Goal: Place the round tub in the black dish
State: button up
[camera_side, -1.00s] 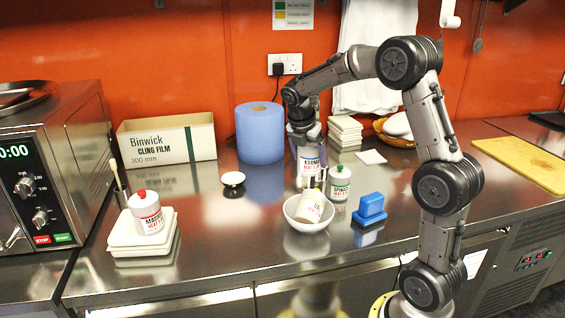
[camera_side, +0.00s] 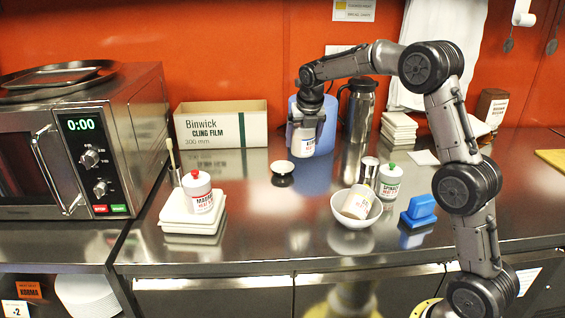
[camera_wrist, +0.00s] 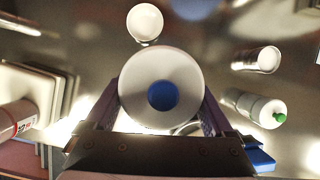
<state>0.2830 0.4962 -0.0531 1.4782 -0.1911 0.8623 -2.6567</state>
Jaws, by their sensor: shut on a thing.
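My gripper (camera_side: 306,119) is shut on a white round tub (camera_side: 302,140) with a dark-lettered label. It holds the tub upright above the counter, in front of the blue paper roll. In the wrist view, the tub (camera_wrist: 130,90) shows its white round top with a blue cap, between the two fingers of my gripper (camera_wrist: 162,110). A small dish (camera_side: 283,178), dark below and white on top, stands on the counter below and left of the tub. In the wrist view its white round top (camera_wrist: 145,20) lies just beyond the tub. Any contents are too small to tell.
A white bowl (camera_side: 342,212) holds a tilted tub. A green-capped tub (camera_side: 389,183), steel cup (camera_side: 369,168) and blue block (camera_side: 419,210) are nearby. A red-capped tub (camera_side: 198,190) stands on white stacked boxes (camera_side: 185,226).

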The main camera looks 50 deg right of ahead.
jog(key=w+d+f, duration=0.1)
jog(key=w+f, duration=0.2)
jog(key=w+d+f, duration=0.1)
jog(key=w+f, duration=0.1)
jog(key=w, duration=0.2)
jog(key=w+d+f, duration=0.2)
jog(key=w+f, duration=0.1)
jog(key=w, duration=0.1)
jog(key=shift+w+f, duration=0.1)
jog(key=shift+f, duration=0.2)
jog(key=shift+w+d+f, duration=0.1)
jog(key=shift+w+f, duration=0.05)
jog(key=shift+f, duration=1.55)
jog(key=shift+f, duration=0.4)
jog(key=o, duration=1.4)
